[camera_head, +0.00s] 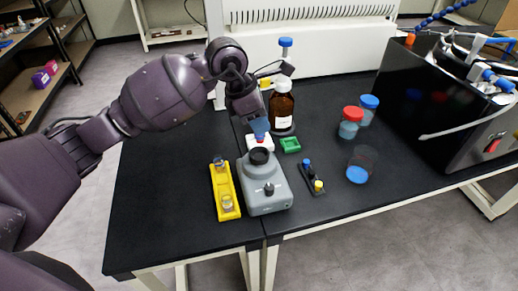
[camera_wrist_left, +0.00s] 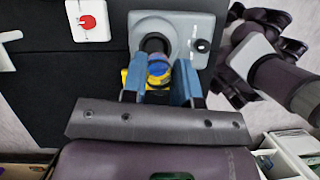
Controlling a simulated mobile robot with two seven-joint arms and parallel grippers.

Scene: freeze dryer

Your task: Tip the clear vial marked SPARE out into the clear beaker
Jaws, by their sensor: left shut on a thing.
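My left gripper (camera_head: 261,128) hangs above the grey mixer and points down. In the left wrist view its blue fingers (camera_wrist_left: 160,84) are shut on a small clear vial (camera_wrist_left: 159,70) with blue showing in it. No SPARE mark can be read, and the fingers hide part of the vial. A clear vessel with blue at its bottom (camera_head: 361,165), which looks like the clear beaker, stands on the black bench to the right, well apart from the gripper. My right gripper is out of view.
The grey mixer (camera_head: 268,190) stands beside a yellow rack (camera_head: 225,190) holding vials. Behind are a white red-button box (camera_head: 259,143), a green tray (camera_head: 290,145) and a brown bottle (camera_head: 282,108). A small dark rack (camera_head: 312,180) and red-lidded jar (camera_head: 350,122) stand rightward.

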